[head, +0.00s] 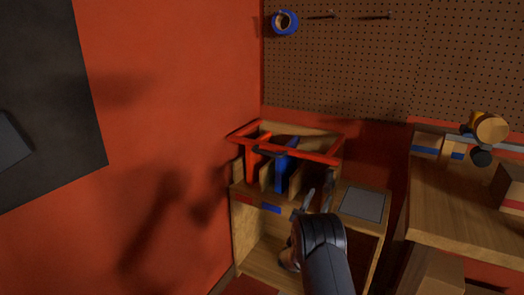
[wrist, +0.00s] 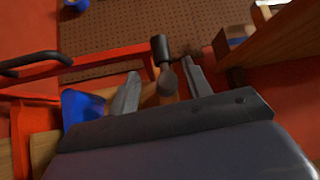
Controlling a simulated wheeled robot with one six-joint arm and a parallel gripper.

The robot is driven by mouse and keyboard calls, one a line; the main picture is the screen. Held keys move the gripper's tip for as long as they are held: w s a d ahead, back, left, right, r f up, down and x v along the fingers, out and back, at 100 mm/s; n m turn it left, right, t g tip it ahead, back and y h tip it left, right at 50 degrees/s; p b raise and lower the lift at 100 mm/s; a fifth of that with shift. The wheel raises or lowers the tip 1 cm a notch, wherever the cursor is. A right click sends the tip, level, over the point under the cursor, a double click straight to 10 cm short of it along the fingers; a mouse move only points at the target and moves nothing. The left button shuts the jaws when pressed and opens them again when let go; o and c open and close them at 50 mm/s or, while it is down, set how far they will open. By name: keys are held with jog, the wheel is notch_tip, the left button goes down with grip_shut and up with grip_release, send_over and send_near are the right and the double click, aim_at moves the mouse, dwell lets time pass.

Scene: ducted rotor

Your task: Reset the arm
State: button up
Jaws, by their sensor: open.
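My gripper (head: 318,199) is in front of the wooden cabinet (head: 243,225), near its top edge, to the right of the slotted rack. Its two fingers are apart in the head view, and nothing shows between them there. In the wrist view my gripper (wrist: 160,90) also has its fingers apart. A dark cylindrical thing (wrist: 161,50) shows beyond and between the fingers; I cannot tell what it is. My arm comes up from the bottom of the head view and hides part of the cabinet's open lower space.
A red frame (head: 312,154) surrounds the rack, which holds a blue piece (head: 283,172) and a red piece (head: 251,163). A grey plate (head: 363,204) lies to the right. A workbench (head: 460,205) stands further right. Blue tape (head: 285,22) hangs on the pegboard (head: 350,70).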

aim_at(329, 182)
jog(key=x, duration=0.8)
jog(key=shift+d+r+b, duration=0.2)
jog(key=shift+b, duration=0.1)
jog(key=shift+m+g+h, duration=0.5)
jog(key=shift+f, duration=0.1)
jog(key=shift+a+f+n+t+y, duration=0.1)
jog(key=shift+n+t+y, duration=0.4)
jog(key=v, duration=1)
jog(key=x, duration=1)
jog(key=shift+s, duration=0.1)
jog(key=shift+r+m+g+h, duration=0.25)
jog(key=shift+m+g+h, duration=0.25)
jog(key=shift+m, duration=0.1)
jog(key=shift+s+d+f+m+g+h+p, duration=0.15)
jog(key=shift+m+g+h, duration=0.1)
jog(key=shift+m+g, duration=0.3)
jog(key=shift+w+d+r+m+g+h+p, duration=0.1)
jog(key=shift+m+g+h, duration=0.25)
jog(key=shift+m, duration=0.3)
jog(key=shift+s+d+f+m+g+h+p, duration=0.1)
jog(key=shift+d+m+g+h+p, duration=0.1)
jog(key=shift+m+g, duration=0.35)
